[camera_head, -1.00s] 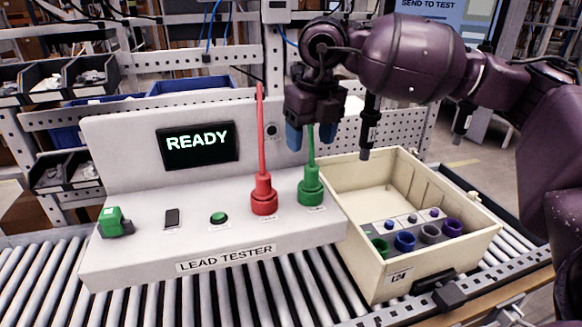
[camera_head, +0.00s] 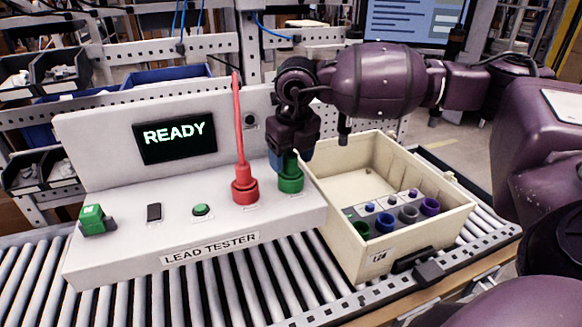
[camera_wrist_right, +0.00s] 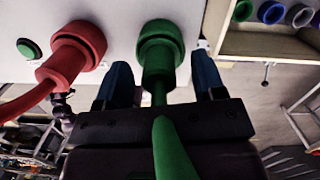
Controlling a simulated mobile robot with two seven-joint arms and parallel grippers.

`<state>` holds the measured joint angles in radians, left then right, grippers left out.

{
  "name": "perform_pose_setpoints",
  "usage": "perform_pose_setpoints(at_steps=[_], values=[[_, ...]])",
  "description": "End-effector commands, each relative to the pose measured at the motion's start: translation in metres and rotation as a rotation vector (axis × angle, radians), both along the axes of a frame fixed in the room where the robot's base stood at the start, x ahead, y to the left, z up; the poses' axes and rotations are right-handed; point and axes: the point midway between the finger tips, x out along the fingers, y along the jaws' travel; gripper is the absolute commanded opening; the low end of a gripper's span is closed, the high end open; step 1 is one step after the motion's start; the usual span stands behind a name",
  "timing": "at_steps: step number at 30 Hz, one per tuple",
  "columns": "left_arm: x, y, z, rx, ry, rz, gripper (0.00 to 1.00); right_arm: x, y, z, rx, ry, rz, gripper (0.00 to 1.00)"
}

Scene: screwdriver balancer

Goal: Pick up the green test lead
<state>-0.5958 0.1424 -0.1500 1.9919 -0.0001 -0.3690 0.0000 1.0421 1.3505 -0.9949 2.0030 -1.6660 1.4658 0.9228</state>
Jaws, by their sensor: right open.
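The green test lead (camera_head: 290,180) stands upright in its place on the lead tester's ledge, right of the red lead (camera_head: 244,188). My right gripper (camera_head: 284,164) is over it from above, fingers pointing down, and hides its upper part in the head view. In the right wrist view the green lead (camera_wrist_right: 160,60) lies between the two blue fingers of my right gripper (camera_wrist_right: 163,85). The fingers are open, one on each side, with small gaps to the lead. My left gripper is not in view.
The red lead rises close to the left of my right gripper. The lead tester (camera_head: 120,255) shows READY on its screen (camera_head: 174,137). A cream crate (camera_head: 445,188) with several coloured sockets stands right beside the tester on the roller conveyor (camera_head: 200,300).

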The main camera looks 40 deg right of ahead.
Motion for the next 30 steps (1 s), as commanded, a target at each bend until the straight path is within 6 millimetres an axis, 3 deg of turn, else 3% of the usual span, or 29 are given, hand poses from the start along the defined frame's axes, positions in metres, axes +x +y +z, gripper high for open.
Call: perform_pose_setpoints(at_steps=[4, 12, 23, 30], values=[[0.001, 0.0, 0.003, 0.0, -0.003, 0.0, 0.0, 0.001, 0.001, -0.014, 0.001, 0.002, 0.001, 0.63], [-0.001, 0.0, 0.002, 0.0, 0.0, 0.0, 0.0, 0.002, 0.001, -0.016, 0.001, 0.001, 0.001, 0.63], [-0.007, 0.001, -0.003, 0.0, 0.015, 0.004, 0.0, 0.002, 0.001, -0.016, 0.001, 0.001, 0.001, 0.1], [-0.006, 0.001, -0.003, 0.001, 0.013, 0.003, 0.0, 0.002, 0.001, -0.015, 0.001, 0.0, 0.001, 0.08]])
